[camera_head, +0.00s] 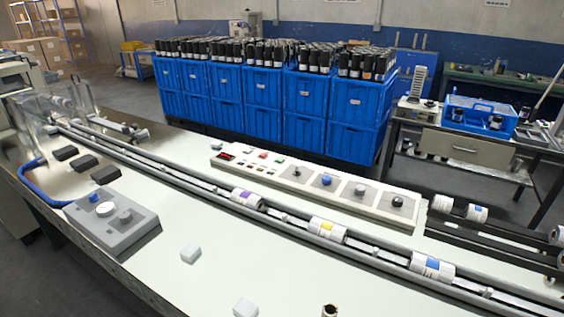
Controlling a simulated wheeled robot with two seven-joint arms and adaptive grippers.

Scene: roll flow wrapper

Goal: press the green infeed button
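A long white control panel (318,191) lies on the white machine bed behind the roll conveyor. Its left end holds a red display (227,155) and several small coloured buttons. One small button (280,159) there looks green, but it is too small to read any label. Larger round knobs, blue and dark, line the panel's right part. Neither of my grippers shows in the head view, and nothing covers the panel.
Conveyor rails (200,180) cross the bed in front of the panel, carrying several wrapped rolls (327,229). A grey control box (112,215) sits at the left. Small white blocks (190,253) lie in front. Blue crates (262,91) with dark-topped items stand behind.

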